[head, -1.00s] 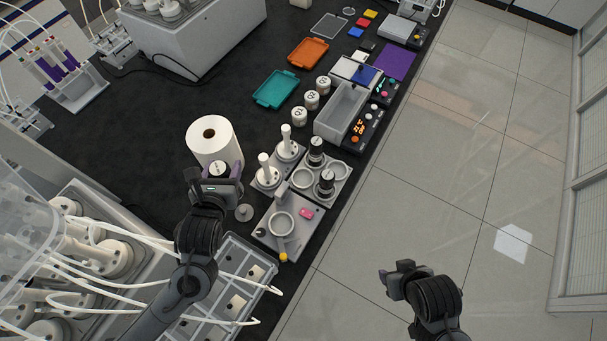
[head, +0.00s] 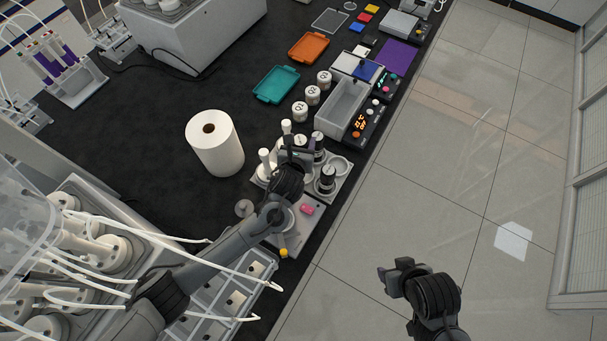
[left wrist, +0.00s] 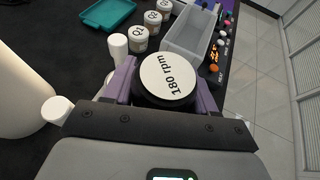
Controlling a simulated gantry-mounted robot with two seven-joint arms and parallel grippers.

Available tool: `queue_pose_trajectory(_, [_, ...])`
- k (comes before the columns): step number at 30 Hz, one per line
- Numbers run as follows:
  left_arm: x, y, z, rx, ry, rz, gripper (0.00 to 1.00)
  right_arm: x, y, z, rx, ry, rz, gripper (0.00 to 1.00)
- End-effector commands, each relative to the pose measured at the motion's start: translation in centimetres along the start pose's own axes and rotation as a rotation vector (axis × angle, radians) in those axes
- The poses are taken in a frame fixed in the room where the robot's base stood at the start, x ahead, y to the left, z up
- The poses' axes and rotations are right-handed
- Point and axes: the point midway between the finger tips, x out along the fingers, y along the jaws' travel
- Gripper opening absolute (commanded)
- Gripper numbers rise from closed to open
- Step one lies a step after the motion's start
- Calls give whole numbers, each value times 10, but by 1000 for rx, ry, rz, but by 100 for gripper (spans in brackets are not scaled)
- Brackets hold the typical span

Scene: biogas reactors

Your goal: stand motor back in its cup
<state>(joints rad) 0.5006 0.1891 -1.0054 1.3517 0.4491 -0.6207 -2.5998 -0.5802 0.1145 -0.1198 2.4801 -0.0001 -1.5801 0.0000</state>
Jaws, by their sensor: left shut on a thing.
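My left gripper (head: 301,146) is shut on a motor (left wrist: 168,78), a dark round body with a white top reading "180 rpm". The purple fingers grip it from both sides in the left wrist view. In the head view it is above the grey cup stand (head: 345,182), over its left part. A second black motor (head: 327,178) stands at the stand's front. Another shows partly beside my gripper. An open cup ring (head: 338,164) shows at the right. My gripper hides the left cups, so I cannot tell whether the motor touches one. My right gripper (head: 394,270) is open and empty, over the floor.
A paper roll (head: 215,145) stands left of the stand. White-handled tools (head: 265,160) are close by my left gripper. A plate with a pink block (head: 307,209) lies in front. White jars (head: 312,95) and a grey basin (head: 343,109) stand behind.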

Motion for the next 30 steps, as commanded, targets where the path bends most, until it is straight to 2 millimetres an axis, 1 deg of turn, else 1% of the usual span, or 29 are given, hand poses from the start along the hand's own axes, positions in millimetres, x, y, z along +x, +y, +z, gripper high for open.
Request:
queue_pose_trajectory(1, [4,-4,2,2,-4,-5,1,1,0,0,-1,0,1,50])
queue_pose_trajectory(4, [10,-8,-2,4,-3,-12,1,5,0,2,-3,0,2,50])
queue_pose_trajectory(8, [16,-9,-14,4,-2,-14,1,16,1,5,-6,0,5,50])
queue_pose_trajectory(15, [28,-9,-44,3,-2,-14,1,49,1,16,-10,-1,7,50])
queue_pose_trajectory(18, [32,-9,-53,3,-3,-14,1,60,0,20,-10,-2,7,50])
queue_pose_trajectory(21, [34,-9,-57,3,-3,-14,1,66,0,22,-9,-3,7,50])
queue_pose_trajectory(26, [35,-9,-60,3,-2,-14,1,69,-1,22,-6,-2,5,50])
queue_pose_trajectory(30, [40,-9,-72,4,-2,-14,1,80,-2,26,-3,1,2,50])
